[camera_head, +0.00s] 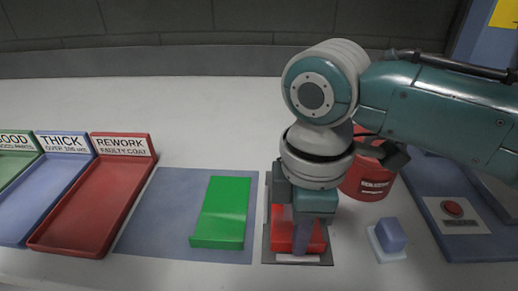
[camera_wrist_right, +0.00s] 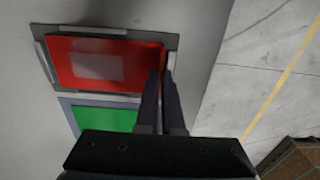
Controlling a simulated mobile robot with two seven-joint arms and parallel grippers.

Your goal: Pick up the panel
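A red panel (camera_wrist_right: 95,62) with a pale rectangle lies in a grey fixture (camera_head: 267,240). In the head view the red panel (camera_head: 281,236) is partly hidden behind my right gripper (camera_head: 300,238). That gripper points down at the panel's edge. In the right wrist view its two dark fingers (camera_wrist_right: 162,78) reach to the panel's right edge, with a narrow gap between them. I cannot tell if they press on it. A green panel (camera_head: 221,211) lies on a blue-grey mat (camera_head: 162,213) left of the fixture. My left gripper is not in view.
Red REWORK (camera_head: 68,244), blue THICK (camera_head: 25,232) and green GOOD (camera_head: 14,164) trays stand at the left. A red container (camera_head: 366,184) is behind my right gripper. A blue block (camera_head: 391,235) and a release-button panel (camera_head: 455,229) stand at the right.

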